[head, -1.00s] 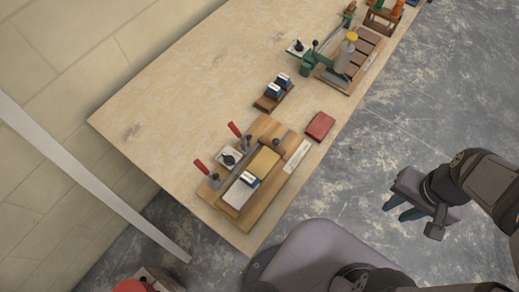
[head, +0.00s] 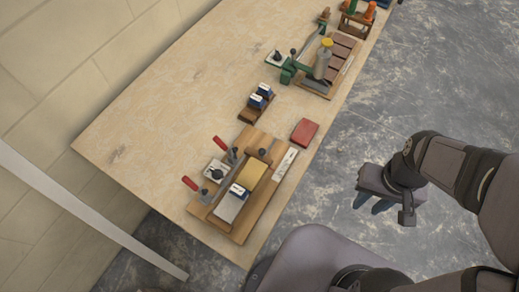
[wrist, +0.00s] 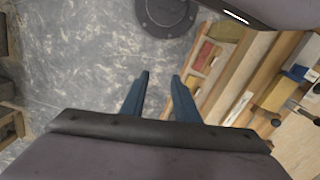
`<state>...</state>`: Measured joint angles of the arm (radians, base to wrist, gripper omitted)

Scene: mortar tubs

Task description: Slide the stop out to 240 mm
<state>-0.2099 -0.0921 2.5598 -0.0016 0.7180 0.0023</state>
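My gripper (head: 372,203) hangs over the bare floor, right of the bench and well apart from it. In the wrist view its two blue fingers (wrist: 160,95) are spread with nothing between them. A wooden fixture (head: 259,213) lies at the bench's near end, with a pale scale strip (head: 286,162) along its right side. A dark knob (head: 263,152) sits on a wooden piece by the strip; I cannot tell whether this is the stop. A green-framed device (head: 289,74) farther up the bench has another pale strip (head: 342,76). The scale marks are too small to read.
A red box (head: 304,131) and a wooden holder of blue-and-white blocks (head: 250,111) stand nearby. The bench's left part (head: 150,120) is clear. Open floor (head: 400,100) lies right.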

